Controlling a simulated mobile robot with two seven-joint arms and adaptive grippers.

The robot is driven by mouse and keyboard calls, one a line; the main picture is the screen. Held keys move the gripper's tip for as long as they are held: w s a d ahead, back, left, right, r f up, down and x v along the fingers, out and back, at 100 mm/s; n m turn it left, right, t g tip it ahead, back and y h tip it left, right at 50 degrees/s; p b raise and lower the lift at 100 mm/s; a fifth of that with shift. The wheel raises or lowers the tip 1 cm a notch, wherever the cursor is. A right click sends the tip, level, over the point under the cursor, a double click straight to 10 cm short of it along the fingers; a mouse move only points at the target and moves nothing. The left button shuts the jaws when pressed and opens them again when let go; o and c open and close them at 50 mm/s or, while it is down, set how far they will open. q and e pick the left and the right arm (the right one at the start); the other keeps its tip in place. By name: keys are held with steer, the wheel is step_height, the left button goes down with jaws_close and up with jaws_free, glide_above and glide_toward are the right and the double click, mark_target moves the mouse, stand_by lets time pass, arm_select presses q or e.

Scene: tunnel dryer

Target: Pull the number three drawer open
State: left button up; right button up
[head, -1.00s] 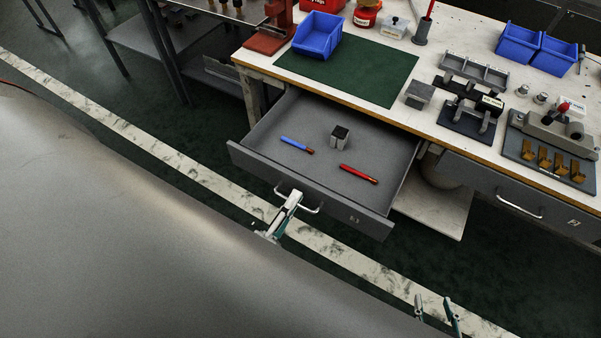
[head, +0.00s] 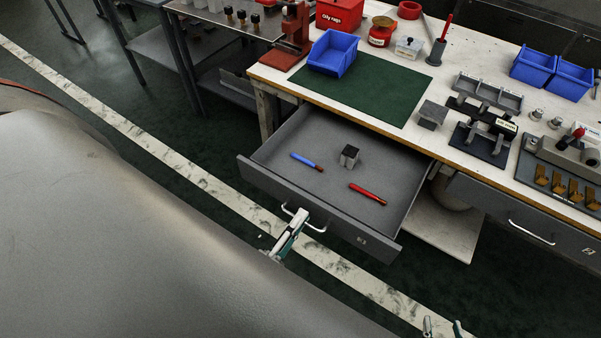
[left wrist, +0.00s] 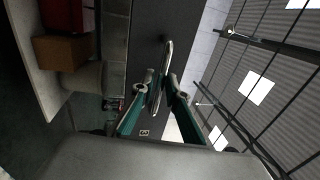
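The grey drawer (head: 262,184) stands far out from under the bench, its inside open to view. A small label on its front looks like a 3 but is hard to read. It has a pale bar handle (head: 316,229), which also shows in the left wrist view (left wrist: 166,58). My left gripper (head: 300,217) is at this handle, with its fingers (left wrist: 160,86) on either side of the bar, apparently closed on it. The finger contact is partly hidden. My right gripper (head: 443,327) is empty at the bottom edge, fingertips apart, away from the drawer.
Inside the drawer lie a blue marker (head: 305,162), a red marker (head: 367,194) and a small grey block (head: 349,156). Another closed drawer (head: 560,232) is at right. The bench top (head: 415,82) holds blue bins and fixtures. Floor in front of the drawer is clear.

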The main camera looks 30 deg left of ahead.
arm_select(q)
steer(key=s+f, duration=0.2)
steer(key=s, duration=0.9)
steer(key=shift+a, duration=0.2)
